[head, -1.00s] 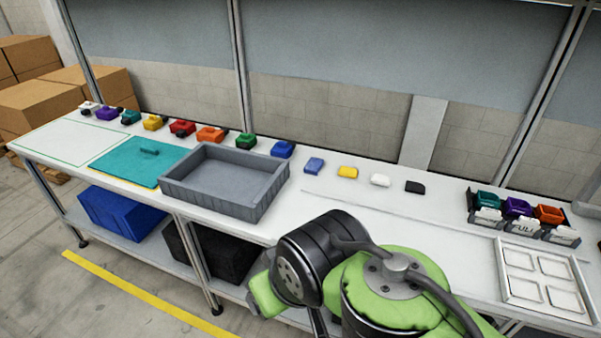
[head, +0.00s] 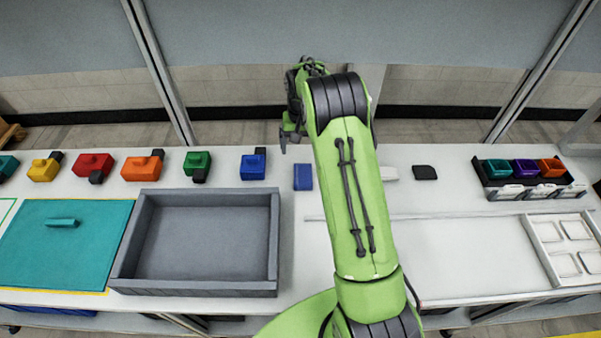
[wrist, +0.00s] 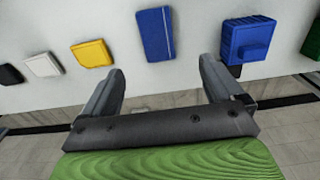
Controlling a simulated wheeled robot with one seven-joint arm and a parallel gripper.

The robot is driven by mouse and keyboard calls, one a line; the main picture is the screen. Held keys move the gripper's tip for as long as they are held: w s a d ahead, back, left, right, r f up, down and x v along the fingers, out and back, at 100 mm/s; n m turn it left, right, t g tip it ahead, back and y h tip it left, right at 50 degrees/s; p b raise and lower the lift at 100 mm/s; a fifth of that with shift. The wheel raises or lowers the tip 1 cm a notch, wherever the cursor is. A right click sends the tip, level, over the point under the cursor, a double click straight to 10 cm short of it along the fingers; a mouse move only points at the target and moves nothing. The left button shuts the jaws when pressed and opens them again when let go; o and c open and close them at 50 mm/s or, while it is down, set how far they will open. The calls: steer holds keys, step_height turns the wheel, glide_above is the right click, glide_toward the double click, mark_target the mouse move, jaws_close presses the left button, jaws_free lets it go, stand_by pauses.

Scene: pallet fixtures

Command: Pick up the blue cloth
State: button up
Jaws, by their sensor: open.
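The blue cloth (head: 303,177) is a small flat rectangle lying on the white table, right of the blue block-like item. In the wrist view the blue cloth (wrist: 156,34) has a thin pale line along one long side and lies ahead of the fingertips, roughly between their lines. My gripper (wrist: 163,68) is open, with nothing between its fingers. In the head view my gripper (head: 291,135) hangs at the end of my raised arm, above and beyond the cloth, apart from it.
A blue item (wrist: 248,38) sits right of the cloth in the wrist view; yellow (wrist: 91,53), white (wrist: 43,64) and black (wrist: 10,75) pieces lie left. A grey tray (head: 272,250) stands nearer on the table. A rack of coloured bins (head: 528,187) is at right.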

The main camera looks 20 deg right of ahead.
glide_above(303, 174)
steer(key=f, duration=0.2)
steer(key=s+f, duration=0.1)
steer(key=f, duration=0.1)
steer(key=shift+d+f, duration=0.1)
steer(key=shift+f, duration=0.1)
steer(key=f, duration=0.5)
steer(key=w+f, duration=0.1)
steer(key=f, duration=0.1)
steer(key=shift+f, duration=0.35)
steer(key=c, duration=1.1)
step_height(303, 174, up, 10)
steer(key=shift+r, duration=0.1)
steer(key=shift+c, duration=0.2)
